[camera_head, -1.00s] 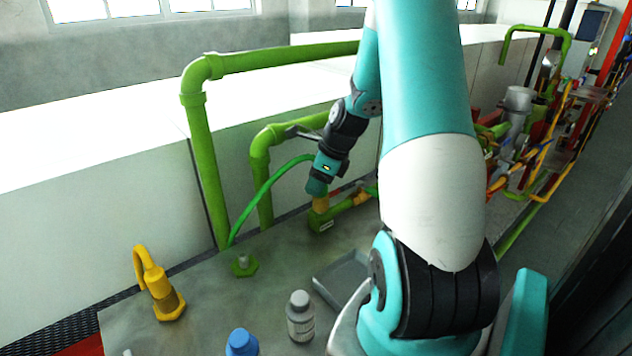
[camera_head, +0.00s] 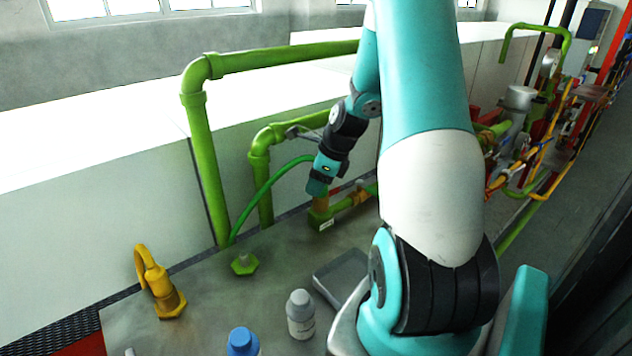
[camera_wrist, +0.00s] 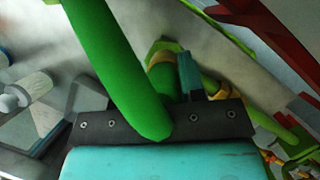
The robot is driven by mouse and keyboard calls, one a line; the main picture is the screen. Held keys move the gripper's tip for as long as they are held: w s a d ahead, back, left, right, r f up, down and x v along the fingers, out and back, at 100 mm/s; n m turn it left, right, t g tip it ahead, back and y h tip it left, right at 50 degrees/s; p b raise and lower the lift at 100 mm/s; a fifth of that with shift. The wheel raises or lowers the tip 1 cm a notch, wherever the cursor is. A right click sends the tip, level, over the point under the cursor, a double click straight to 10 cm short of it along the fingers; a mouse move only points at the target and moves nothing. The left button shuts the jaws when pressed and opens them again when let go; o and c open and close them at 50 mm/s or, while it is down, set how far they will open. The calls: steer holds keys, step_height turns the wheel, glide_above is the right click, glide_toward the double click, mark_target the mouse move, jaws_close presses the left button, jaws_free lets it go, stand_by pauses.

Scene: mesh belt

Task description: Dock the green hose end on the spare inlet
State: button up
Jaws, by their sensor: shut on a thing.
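The green hose (camera_head: 262,195) rises in an arc from a green hexagonal base (camera_head: 244,264) on the table to my gripper (camera_head: 317,187). My gripper is shut on the hose end, which is mostly hidden by the gripper. It is just above a green pipe fitting (camera_head: 323,222) with a yellow-orange collar, apparently the inlet. I cannot tell whether they touch. In the wrist view the hose (camera_wrist: 112,62) crosses in front of the dark plate of my gripper. A teal finger (camera_wrist: 189,75) shows beside a green part with a yellow band (camera_wrist: 160,58).
Green pipes (camera_head: 200,150) stand behind the hose. A yellow hooked fitting (camera_head: 160,285), a grey bottle (camera_head: 300,314), a blue-capped bottle (camera_head: 242,342) and a grey tray (camera_head: 342,277) are on the table. Crowded pipework (camera_head: 520,130) lies to the right.

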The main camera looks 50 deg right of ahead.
steer(key=shift+f, duration=0.45)
steer(key=o, duration=0.8)
steer(key=shift+r, duration=0.1)
steer(key=p+v, duration=1)
steer(key=v, duration=0.1)
steer(key=shift+s, duration=0.1)
